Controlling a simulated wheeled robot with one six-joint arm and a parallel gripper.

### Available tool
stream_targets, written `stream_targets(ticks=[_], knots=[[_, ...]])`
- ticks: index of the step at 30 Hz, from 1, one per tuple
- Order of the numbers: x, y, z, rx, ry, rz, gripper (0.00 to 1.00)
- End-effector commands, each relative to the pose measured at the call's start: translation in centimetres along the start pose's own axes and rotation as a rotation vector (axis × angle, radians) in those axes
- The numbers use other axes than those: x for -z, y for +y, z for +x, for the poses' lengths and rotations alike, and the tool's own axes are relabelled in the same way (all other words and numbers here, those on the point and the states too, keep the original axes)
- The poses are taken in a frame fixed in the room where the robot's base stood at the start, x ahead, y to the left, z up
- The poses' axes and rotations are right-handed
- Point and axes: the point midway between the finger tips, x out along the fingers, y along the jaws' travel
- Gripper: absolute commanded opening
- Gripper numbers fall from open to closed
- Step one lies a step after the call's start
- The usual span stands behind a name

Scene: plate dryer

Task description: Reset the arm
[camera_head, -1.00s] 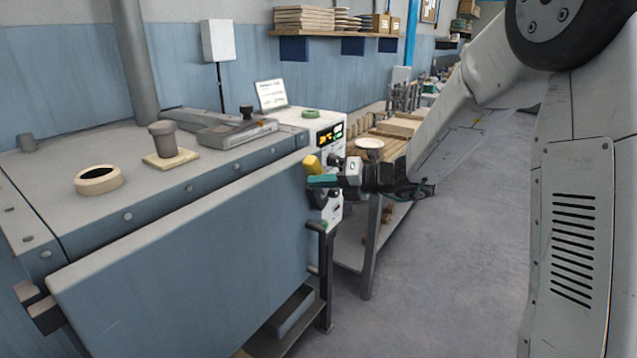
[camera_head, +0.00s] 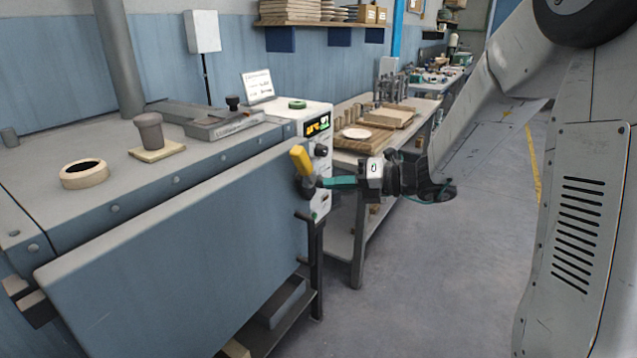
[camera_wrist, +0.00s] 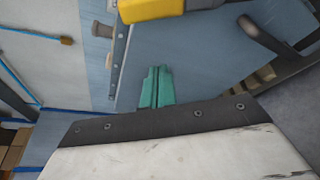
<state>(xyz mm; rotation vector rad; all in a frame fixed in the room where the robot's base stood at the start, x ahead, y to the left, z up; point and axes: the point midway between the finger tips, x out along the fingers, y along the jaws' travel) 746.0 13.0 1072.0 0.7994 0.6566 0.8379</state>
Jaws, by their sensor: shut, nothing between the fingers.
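My gripper (camera_head: 329,183) has teal fingers and is shut and empty. In the head view it points left at the right end of the blue dryer (camera_head: 180,250), close to a yellow handle (camera_head: 301,159) on a dark mount. I cannot tell from the head view whether the fingertips touch the mount. In the wrist view the teal fingers (camera_wrist: 157,86) are together, with the yellow handle (camera_wrist: 150,9) beyond them at the top and apart from them.
The control panel (camera_head: 318,126) with a lit display is on the dryer's right end. A wooden workbench (camera_head: 345,146) with a white plate (camera_head: 356,133) stands behind my gripper. A tape roll (camera_head: 84,174) and a cup (camera_head: 149,131) stand on the dryer. Open floor (camera_head: 440,270) lies to the right.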

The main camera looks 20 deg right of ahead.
Motion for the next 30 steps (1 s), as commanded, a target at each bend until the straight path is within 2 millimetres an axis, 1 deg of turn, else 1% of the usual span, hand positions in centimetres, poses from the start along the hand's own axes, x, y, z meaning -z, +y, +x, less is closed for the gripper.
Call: stream_targets(ticks=[1,3,7,19,23,25,26,28,29,30], knots=[[0.0,-0.1,-0.6,0.002,-0.002,0.0,0.0],[0.0,-0.1,-1.0,0.002,-0.001,0.0,0.0],[0.0,-0.1,-1.4,0.002,-0.002,0.001,0.0],[0.0,-0.1,-1.4,0.002,-0.001,-0.001,0.0],[0.0,-0.2,-1.4,0.003,0.002,-0.072,0.0],[0.8,-0.3,-1.4,0.006,0.037,-0.169,0.0],[1.5,-0.4,-1.4,0.006,0.066,-0.223,0.0],[3.7,-0.5,-1.7,-0.003,0.154,-0.372,0.0],[4.7,-0.3,-1.9,-0.011,0.199,-0.45,0.0],[6.1,0.2,-2.3,-0.029,0.264,-0.559,0.0]])
